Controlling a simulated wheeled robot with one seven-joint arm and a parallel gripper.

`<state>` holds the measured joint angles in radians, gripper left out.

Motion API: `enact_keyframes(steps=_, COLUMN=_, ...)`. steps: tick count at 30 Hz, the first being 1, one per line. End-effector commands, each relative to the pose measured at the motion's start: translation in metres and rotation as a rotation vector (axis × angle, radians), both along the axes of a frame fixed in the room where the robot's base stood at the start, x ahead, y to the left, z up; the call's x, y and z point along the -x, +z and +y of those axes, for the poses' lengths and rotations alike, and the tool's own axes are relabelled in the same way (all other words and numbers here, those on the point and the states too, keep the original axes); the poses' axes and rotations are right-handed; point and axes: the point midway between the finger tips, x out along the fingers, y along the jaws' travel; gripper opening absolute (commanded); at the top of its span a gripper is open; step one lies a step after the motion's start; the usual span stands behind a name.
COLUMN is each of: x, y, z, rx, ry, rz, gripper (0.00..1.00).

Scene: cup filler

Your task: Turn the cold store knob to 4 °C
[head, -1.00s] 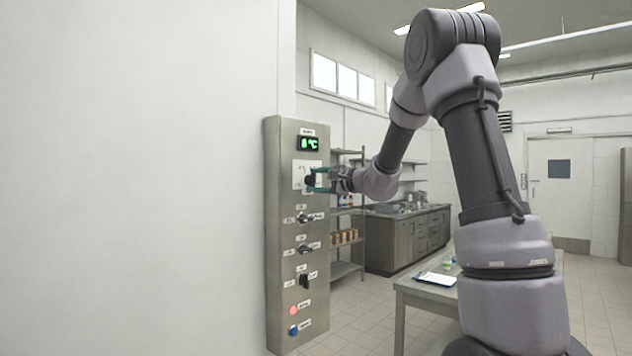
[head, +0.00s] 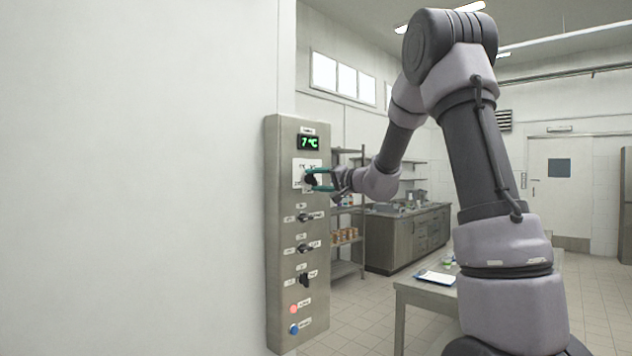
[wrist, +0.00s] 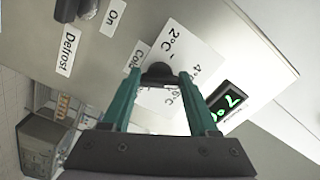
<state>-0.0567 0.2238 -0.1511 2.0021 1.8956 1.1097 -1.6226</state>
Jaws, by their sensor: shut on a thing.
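The cold store knob (head: 309,179) is a dark round knob on a white scale plate, high on the grey control panel (head: 285,250). My gripper (head: 316,180) has its teal fingers shut on the knob. In the wrist view the knob (wrist: 158,73) sits between the tips of the two fingers (wrist: 157,84). The scale plate (wrist: 190,48) shows 2 °C and 4 °C marks; a lower mark is partly hidden by a finger. The green display (head: 308,143) reads 7 °C, and it also shows in the wrist view (wrist: 232,103).
Below the knob are several black switches (head: 304,217), a red button (head: 293,309) and a blue button (head: 294,329). In the wrist view a switch labelled Defrost and On is close by. A table (head: 425,292) with a clipboard stands to the right.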

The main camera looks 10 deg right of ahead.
Motion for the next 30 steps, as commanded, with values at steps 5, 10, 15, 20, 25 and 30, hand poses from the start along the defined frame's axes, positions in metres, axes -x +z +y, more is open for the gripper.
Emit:
enact_keyframes(steps=5, x=0.0003, y=-0.0027, z=-0.0004, rx=0.032, ry=-0.001, rz=-0.017, gripper=0.04)
enact_keyframes(steps=10, x=0.0003, y=-0.0030, z=-0.0004, rx=0.042, ry=-0.001, rz=-0.024, gripper=0.04)
enact_keyframes(steps=15, x=0.0003, y=-0.0031, z=-0.0004, rx=0.042, ry=0.000, rz=-0.024, gripper=0.04)
enact_keyframes(steps=20, x=0.0004, y=-0.0032, z=-0.0004, rx=0.042, ry=0.000, rz=-0.022, gripper=0.71)
enact_keyframes(steps=25, x=0.0002, y=-0.0021, z=-0.0002, rx=0.041, ry=0.000, rz=-0.024, gripper=0.90)
enact_keyframes(steps=30, x=0.0002, y=-0.0014, z=-0.0004, rx=0.039, ry=0.000, rz=-0.026, gripper=0.90)
